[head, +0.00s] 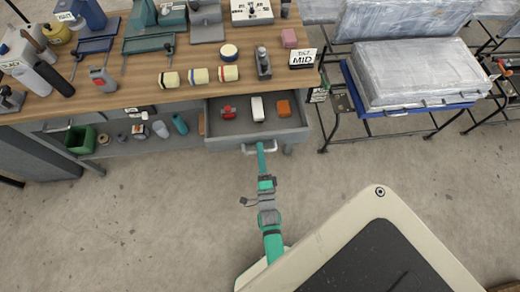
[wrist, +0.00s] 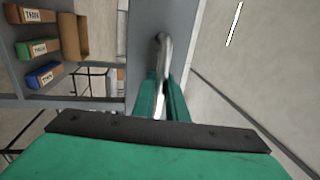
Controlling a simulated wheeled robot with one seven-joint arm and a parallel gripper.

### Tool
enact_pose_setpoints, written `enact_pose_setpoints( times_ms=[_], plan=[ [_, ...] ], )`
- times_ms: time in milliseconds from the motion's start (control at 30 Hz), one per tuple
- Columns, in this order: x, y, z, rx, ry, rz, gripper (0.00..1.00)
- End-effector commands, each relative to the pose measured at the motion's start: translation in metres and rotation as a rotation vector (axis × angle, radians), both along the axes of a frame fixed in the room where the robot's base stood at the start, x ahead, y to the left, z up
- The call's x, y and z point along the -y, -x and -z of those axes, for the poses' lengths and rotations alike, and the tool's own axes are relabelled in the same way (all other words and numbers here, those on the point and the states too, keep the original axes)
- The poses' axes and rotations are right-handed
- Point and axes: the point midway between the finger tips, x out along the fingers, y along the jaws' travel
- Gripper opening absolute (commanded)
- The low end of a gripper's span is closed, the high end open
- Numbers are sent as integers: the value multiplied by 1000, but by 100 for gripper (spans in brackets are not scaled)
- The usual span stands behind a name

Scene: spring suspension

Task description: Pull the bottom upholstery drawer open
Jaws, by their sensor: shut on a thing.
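A grey drawer (head: 228,138) under the right end of the workbench stands pulled out. Inside it lie a red item (head: 229,112), a white item (head: 257,109) and an orange block (head: 284,108). My gripper (head: 261,147) is at the drawer's front, shut on its pale bar handle (head: 247,151). In the wrist view the green fingers (wrist: 165,90) close around the metal handle (wrist: 163,48), next to the grey drawer front (wrist: 142,50). Whether another drawer lies below this one cannot be told from the head view.
The wooden workbench (head: 140,90) carries tools, several striped rolls and a "MID" sign (head: 302,58). A green bin (head: 80,139) and small items sit on the shelf below, left of the drawer. A wrapped slab on a stand (head: 415,75) is at right. Concrete floor in front is clear.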

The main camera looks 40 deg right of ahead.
Motion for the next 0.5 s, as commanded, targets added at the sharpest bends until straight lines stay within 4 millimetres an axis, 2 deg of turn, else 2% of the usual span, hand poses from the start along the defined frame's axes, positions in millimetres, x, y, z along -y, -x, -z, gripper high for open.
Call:
enact_pose_setpoints(
  times_ms=[33,67,100,367,500],
  plan=[
    [0,0,0,-1,0,0,0],
    [0,0,0,-1,0,0,17],
    [0,0,0,-1,0,0,20],
    [0,0,0,-1,0,0,20],
    [-4,7,3,-3,-1,-1,20]
  ],
)
